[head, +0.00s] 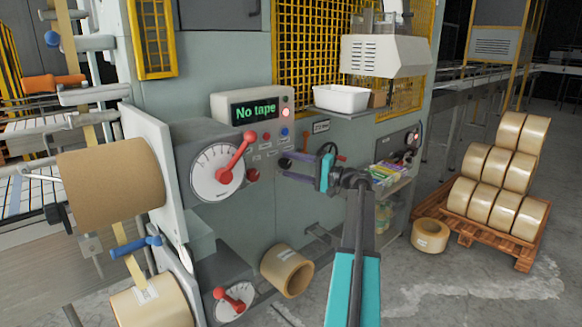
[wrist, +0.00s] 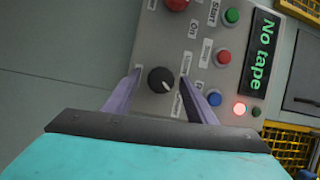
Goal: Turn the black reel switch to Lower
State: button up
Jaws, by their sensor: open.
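The black reel switch (wrist: 161,80) is a round black knob with a small pale mark, on the grey control panel. In the wrist view it appears between the two purple fingers of my gripper (wrist: 162,77), with gaps on both sides. Small labels sit beside the knob, too small and slanted to read, so I cannot tell which position it is set to. In the head view my gripper (head: 281,163) is open at the panel front, its fingers pointing left, and the dark knob (head: 285,162) shows between them. I cannot tell how far the fingertips are from the panel.
Red, green and blue buttons (wrist: 214,99) sit close to the switch. A display (head: 254,110) reads "No tape", with a lit red lamp. A red-handled dial (head: 217,175) is to the left. A white bin (head: 341,98) stands on a ledge above my gripper. Tape rolls (head: 497,180) stack on a pallet at right.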

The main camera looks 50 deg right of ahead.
jog(key=b+v, duration=0.3)
jog(key=v, duration=1)
jog(key=shift+s+d, duration=0.15)
jog(key=shift+s, duration=0.25)
